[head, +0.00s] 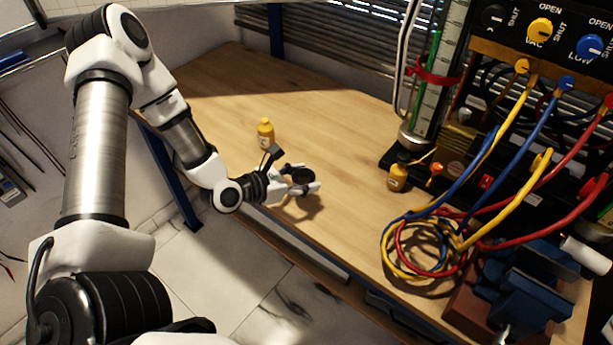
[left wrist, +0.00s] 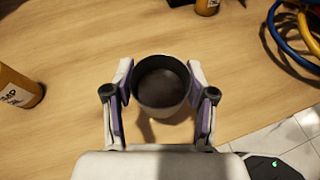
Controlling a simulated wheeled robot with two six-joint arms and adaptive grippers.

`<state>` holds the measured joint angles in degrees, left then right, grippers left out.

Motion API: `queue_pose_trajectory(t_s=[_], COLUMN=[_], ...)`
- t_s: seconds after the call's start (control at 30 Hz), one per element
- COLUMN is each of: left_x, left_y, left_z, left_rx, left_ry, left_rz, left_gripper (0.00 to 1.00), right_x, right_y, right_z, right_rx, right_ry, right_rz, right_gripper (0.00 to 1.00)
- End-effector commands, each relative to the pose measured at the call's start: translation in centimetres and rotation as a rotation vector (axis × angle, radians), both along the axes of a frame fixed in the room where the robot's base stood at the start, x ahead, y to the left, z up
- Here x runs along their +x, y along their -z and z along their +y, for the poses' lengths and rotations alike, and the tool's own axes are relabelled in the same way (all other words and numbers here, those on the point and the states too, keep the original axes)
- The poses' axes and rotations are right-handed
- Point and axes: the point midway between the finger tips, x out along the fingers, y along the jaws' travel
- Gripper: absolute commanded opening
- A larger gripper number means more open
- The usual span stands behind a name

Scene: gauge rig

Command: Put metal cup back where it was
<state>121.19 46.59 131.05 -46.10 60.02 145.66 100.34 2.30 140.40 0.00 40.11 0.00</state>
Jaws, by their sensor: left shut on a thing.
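The metal cup (left wrist: 161,88) is a dark grey, open-topped round cup. In the left wrist view it sits between the two fingers of my left gripper (left wrist: 160,98), whose pads touch both its sides. In the head view my left gripper (head: 305,186) is low over the wooden table near its front edge, shut on the cup (head: 301,176). The cup looks upright, and its inside looks empty. A shadow lies close under it; I cannot tell whether its base touches the table. My right gripper is not in view.
A yellow bottle (head: 265,133) stands left of the cup on the wooden table (head: 340,150), and another (head: 397,177) stands right. Coiled hoses (head: 425,250), a blue vise (head: 530,290) and the gauge rig (head: 435,90) fill the right side. The table's middle is clear.

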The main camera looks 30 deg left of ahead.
Motion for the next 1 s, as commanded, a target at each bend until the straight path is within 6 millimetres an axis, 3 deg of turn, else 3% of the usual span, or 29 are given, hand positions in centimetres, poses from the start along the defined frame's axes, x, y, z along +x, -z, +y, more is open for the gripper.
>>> queue_pose_trajectory(t_s=[0.1, 0.2, 0.43, 0.8, 0.83, 0.87, 0.9, 1.0], left_x=[2.7, 3.9, 4.1, 4.1, 4.1, 4.1, 4.1, 4.1], left_y=[0.1, 0.4, 3.8, 4.4, 4.2, 4.2, 4.2, 4.2], left_z=[1.2, 1.8, 1.8, 1.8, 1.8, 1.8, 1.8, 1.8], left_rx=[0.006, 0.003, 0.002, -0.001, -0.001, -0.001, -0.001, -0.001], left_ry=[0.002, 0.002, 0.003, 0.001, 0.000, 0.000, 0.000, 0.000], left_rz=[-0.001, 0.001, 0.005, 0.001, 0.001, 0.001, 0.001, 0.001], left_gripper=[0.15, 0.15, 0.15, 0.15, 0.66, 0.77, 0.81, 0.81], right_x=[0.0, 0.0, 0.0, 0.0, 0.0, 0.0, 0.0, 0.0], right_y=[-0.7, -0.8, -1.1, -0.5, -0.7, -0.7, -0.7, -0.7], right_z=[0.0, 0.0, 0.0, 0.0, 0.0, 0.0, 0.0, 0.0], right_rx=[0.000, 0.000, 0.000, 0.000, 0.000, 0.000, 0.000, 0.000], right_ry=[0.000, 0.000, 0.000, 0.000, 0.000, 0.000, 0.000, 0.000], right_rz=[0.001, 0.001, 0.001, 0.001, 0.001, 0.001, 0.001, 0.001], right_gripper=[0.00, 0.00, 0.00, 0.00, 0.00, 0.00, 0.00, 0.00])
